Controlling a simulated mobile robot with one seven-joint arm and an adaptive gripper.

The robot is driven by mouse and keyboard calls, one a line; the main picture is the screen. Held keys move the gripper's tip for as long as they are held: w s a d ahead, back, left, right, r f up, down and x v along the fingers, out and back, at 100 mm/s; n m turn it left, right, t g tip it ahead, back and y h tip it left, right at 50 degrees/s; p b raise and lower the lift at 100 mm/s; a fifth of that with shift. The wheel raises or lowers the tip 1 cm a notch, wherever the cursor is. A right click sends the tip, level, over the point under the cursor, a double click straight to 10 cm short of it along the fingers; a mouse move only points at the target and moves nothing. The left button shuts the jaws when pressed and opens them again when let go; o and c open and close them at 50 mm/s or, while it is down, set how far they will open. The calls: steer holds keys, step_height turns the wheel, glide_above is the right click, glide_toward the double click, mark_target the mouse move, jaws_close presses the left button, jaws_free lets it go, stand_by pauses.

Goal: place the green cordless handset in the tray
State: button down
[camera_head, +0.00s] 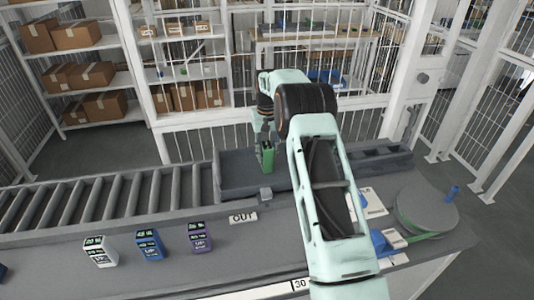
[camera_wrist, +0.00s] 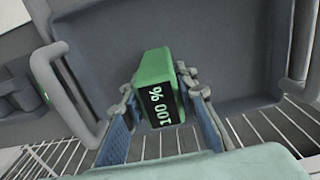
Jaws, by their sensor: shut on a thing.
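The green cordless handset (camera_wrist: 155,75) has a dark display that reads 100 %. My gripper (camera_wrist: 165,110) is shut on it, with one finger on each side. In the head view the handset (camera_head: 267,157) hangs upright below my gripper (camera_head: 266,140). The grey tray (camera_head: 236,165) stands at the end of the roller conveyor, and the handset is over it. In the wrist view the tray (camera_wrist: 235,60) lies beneath and behind the handset. I cannot tell whether the handset touches the tray floor. My arm hides the tray's right part in the head view.
A white handset (camera_head: 99,252), a blue handset (camera_head: 149,245) and a purple handset (camera_head: 200,237) stand on the counter at the front left. An OUT label (camera_head: 243,218) lies before the tray. A round turntable (camera_head: 425,211) is at the right. Rollers (camera_head: 110,197) extend left.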

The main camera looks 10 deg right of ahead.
steer(key=shift+f, duration=0.15)
steer(key=c, duration=1.5)
jaws_free()
steer(key=shift+c, duration=0.2)
step_height(320, 180, up, 12)
steer(key=shift+r+b, duration=0.25)
steer(key=shift+b, duration=0.15)
